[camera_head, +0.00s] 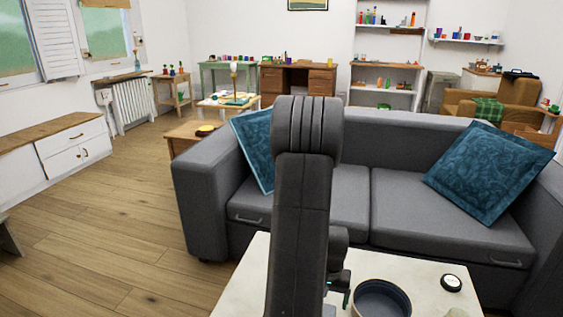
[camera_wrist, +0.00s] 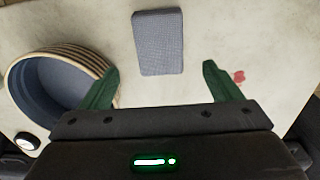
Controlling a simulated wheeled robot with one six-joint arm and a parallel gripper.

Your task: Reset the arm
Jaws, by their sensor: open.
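My gripper (camera_wrist: 158,85) shows in the wrist view with its two green fingers spread apart and nothing between them. It hangs over a pale table top (camera_wrist: 200,25). A grey-blue rectangular pad (camera_wrist: 159,43) lies on the table beyond the fingertips. A round bowl with a striped rim (camera_wrist: 52,85) stands left of the left finger. In the head view my arm rises in the middle and hides much of the table (camera_head: 420,275); the gripper is mostly hidden behind it.
The bowl also shows in the head view (camera_head: 381,299), near a small round black-and-white item (camera_head: 451,283). A grey sofa (camera_head: 400,195) with teal cushions (camera_head: 488,172) stands behind the table. A white cabinet (camera_head: 75,145) is at left. Wooden floor (camera_head: 125,225) is open between them.

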